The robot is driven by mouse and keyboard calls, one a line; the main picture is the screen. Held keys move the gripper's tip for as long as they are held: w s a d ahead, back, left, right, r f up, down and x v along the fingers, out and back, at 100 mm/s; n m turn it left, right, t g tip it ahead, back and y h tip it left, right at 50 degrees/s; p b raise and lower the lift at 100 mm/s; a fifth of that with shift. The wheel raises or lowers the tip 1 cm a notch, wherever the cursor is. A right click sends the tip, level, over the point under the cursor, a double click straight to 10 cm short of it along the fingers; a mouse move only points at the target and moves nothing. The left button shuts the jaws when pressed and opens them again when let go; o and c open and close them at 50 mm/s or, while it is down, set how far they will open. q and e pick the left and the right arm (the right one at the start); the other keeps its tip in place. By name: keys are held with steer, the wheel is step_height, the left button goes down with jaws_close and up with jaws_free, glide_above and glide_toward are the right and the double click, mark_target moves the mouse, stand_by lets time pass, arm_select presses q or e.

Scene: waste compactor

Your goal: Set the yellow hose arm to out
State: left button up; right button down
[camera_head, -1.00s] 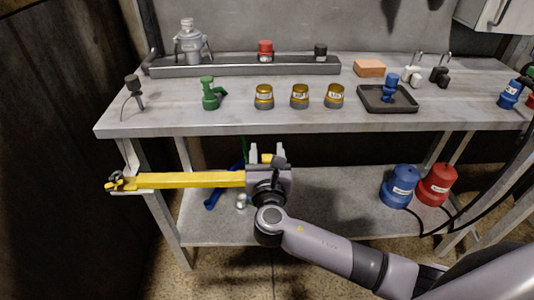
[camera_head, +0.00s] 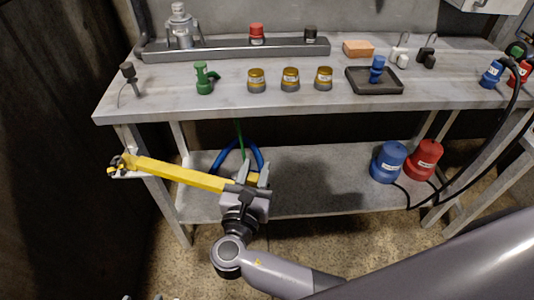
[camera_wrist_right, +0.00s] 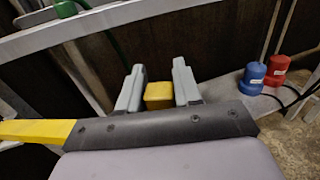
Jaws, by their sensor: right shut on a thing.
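The yellow hose arm (camera_head: 180,173) is a long bar hinged at a bracket (camera_head: 122,166) on the left end of the workbench. It slants outward from the bench front, its free end toward me. My right gripper (camera_head: 254,177) is shut on the yellow arm near its free end. In the right wrist view a yellow block (camera_wrist_right: 159,95) sits between the two grey fingers of the gripper (camera_wrist_right: 158,88), and the yellow bar enters from the left.
The workbench (camera_head: 225,106) holds a green fitting (camera_head: 204,78), several brass-topped jars and a dark tray (camera_head: 356,88). Blue (camera_head: 388,162) and red (camera_head: 425,159) containers with black hoses stand on the lower shelf (camera_head: 320,188). A blue hose loop (camera_head: 222,157) hangs behind the arm.

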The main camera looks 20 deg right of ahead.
steer(key=shift+s+a+f, duration=0.1)
steer(key=shift+s+a, duration=0.15)
steer(key=shift+s, duration=0.25)
steer(key=c, duration=0.9)
jaws_free()
steer(key=shift+d, duration=0.15)
